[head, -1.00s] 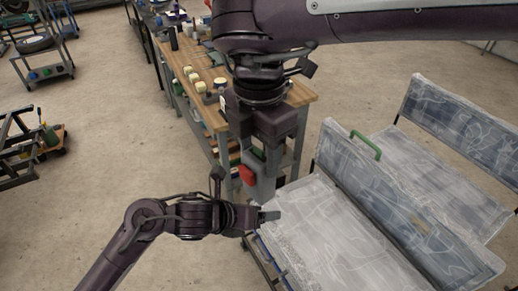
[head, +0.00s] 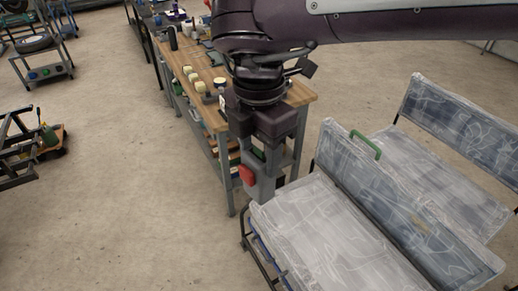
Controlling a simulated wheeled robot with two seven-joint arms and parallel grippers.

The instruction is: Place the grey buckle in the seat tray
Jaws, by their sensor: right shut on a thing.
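My right gripper (head: 264,158) points down from the arm along the top, in the middle of the head view. It is shut on the grey buckle (head: 261,190), which has a red button (head: 247,175) on its left face. The buckle hangs in the air, close to the near left corner of a plastic-wrapped seat (head: 325,235) in this view. I cannot tell which part is the seat tray. My left gripper is not in view.
A workbench (head: 300,92) with a wooden top and several small items stands behind the gripper. More wrapped seats (head: 430,170) and a green handle (head: 365,145) are at the right. The floor at lower left is clear.

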